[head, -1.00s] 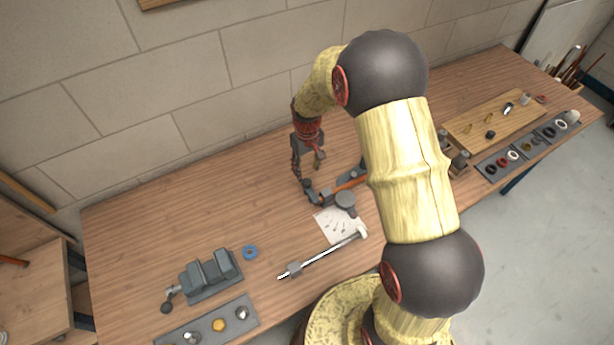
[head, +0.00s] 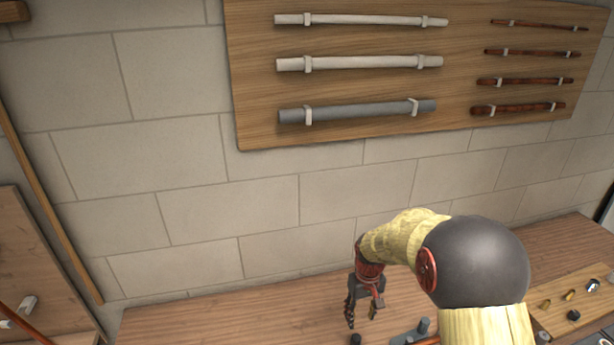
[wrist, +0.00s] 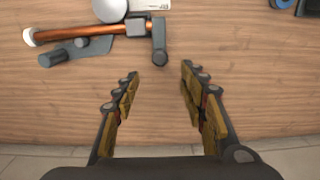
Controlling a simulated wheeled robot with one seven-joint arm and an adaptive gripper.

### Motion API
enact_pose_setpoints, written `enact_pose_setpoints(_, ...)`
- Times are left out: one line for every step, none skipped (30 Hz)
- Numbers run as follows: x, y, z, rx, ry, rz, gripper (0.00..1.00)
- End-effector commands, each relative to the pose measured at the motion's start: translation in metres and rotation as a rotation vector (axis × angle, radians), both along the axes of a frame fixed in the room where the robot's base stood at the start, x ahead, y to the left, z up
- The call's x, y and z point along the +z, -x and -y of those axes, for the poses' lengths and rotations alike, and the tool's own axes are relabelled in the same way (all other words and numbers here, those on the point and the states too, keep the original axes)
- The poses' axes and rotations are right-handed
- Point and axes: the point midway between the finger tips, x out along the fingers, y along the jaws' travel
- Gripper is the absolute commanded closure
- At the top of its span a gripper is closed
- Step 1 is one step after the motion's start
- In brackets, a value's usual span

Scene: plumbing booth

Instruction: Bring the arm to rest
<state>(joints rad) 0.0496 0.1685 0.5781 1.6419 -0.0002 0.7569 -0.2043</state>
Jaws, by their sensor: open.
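My gripper (head: 362,312) hangs from my yellow and black arm, above the wooden workbench (head: 215,325) near the block wall. In the wrist view my gripper (wrist: 160,78) shows its two fingers spread apart with only bare wood between them, so it is open and empty. Just beyond the fingertips lies a grey tool or fixture (wrist: 158,40) with a copper pipe (wrist: 85,32) across it. The fingers look clear of it. In the head view the lower arm and most of the bench are out of frame.
A wall board (head: 255,80) carries several white, grey and copper pipes above the bench. A small wooden board (head: 570,300) with brass and dark fittings lies at the right. A blue ring (wrist: 280,3) shows at the top of the wrist view. The bench left of my gripper looks bare.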

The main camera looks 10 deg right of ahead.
Motion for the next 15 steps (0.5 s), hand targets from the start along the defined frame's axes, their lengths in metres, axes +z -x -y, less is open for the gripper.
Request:
enact_pose_setpoints(-0.002, 0.006, 0.0, -0.017, 0.0, -0.017, 0.57)
enact_pose_setpoints(-0.005, 0.013, -0.001, -0.025, -0.001, -0.031, 0.57)
enact_pose_setpoints(-0.009, 0.022, -0.001, -0.034, -0.001, -0.05, 0.57)
enact_pose_setpoints(-0.011, 0.031, -0.002, -0.043, -0.002, -0.066, 0.57)
enact_pose_setpoints(-0.01, 0.04, -0.002, -0.054, -0.001, -0.081, 0.57)
enact_pose_setpoints(-0.003, 0.051, -0.003, -0.067, -0.001, -0.089, 0.57)
enact_pose_setpoints(0.004, 0.059, -0.003, -0.076, -0.001, -0.091, 0.57)
enact_pose_setpoints(0.01, 0.067, -0.004, -0.086, -0.001, -0.09, 0.57)
enact_pose_setpoints(0.019, 0.076, -0.005, -0.096, 0.001, -0.086, 0.57)
enact_pose_setpoints(0.025, 0.083, -0.005, -0.102, 0.001, -0.082, 0.57)
enact_pose_setpoints(0.031, 0.09, -0.006, -0.109, 0.001, -0.079, 0.57)
enact_pose_setpoints(0.04, 0.098, -0.007, -0.117, 0.001, -0.07, 0.57)
enact_pose_setpoints(0.046, 0.104, -0.008, -0.122, 0.002, -0.061, 0.57)
enact_pose_setpoints(0.052, 0.111, -0.008, -0.127, 0.001, -0.051, 0.57)
enact_pose_setpoints(0.061, 0.12, -0.009, -0.135, 0.001, -0.037, 0.57)
